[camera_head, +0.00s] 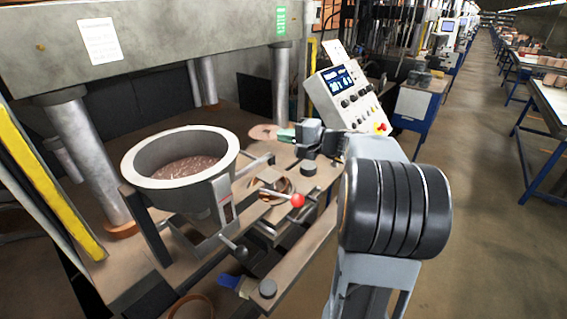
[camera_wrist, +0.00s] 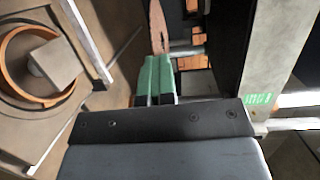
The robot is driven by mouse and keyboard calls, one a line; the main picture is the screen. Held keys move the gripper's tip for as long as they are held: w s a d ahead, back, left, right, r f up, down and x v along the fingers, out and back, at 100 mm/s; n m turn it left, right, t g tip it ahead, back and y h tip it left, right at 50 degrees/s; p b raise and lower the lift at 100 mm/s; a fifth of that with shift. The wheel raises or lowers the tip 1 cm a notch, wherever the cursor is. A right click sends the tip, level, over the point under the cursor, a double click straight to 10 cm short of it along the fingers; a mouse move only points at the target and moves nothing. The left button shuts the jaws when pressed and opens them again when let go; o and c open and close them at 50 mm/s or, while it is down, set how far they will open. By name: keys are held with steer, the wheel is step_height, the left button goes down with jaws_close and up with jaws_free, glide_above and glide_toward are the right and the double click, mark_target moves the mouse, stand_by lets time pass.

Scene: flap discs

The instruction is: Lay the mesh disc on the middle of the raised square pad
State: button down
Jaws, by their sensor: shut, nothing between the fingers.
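A thin round brownish disc (camera_head: 264,131), which looks like the mesh disc, shows just beyond my gripper (camera_head: 287,134) in the head view. In the wrist view the disc (camera_wrist: 157,26) appears as a narrow reddish-brown sliver just past the green fingertips. I cannot tell whether they touch it. My gripper (camera_wrist: 153,72) is shut, with its green fingers together and nothing held. A pale raised square (camera_wrist: 56,66), seemingly the pad, stands inside an orange ring (camera_wrist: 14,76) at the left of the wrist view. In the head view a ring (camera_head: 275,190) shows partly behind a red knob.
A large round pot (camera_head: 137,170) with reddish contents stands left of my arm. A lever with a red knob (camera_head: 297,201) stands near the ring. Press columns (camera_head: 88,150) and a control box (camera_head: 348,100) border the work area. The right-hand aisle is clear.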

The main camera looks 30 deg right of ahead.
steer(key=b, duration=0.7)
glide_above(286, 187)
step_height(286, 187, down, 8)
steer(key=shift+w+a+f+b, duration=0.15)
steer(key=shift+f+b, duration=0.7)
steer(key=shift+f, duration=1.3)
steer(key=shift+b, duration=0.4)
steer(key=shift+f+b, duration=1.1)
steer(key=shift+b, duration=0.25)
stand_by(0.9)
steer(key=c, duration=1.6)
jaws_free()
steer(key=shift+o, duration=0.2)
steer(key=shift+f, duration=0.15)
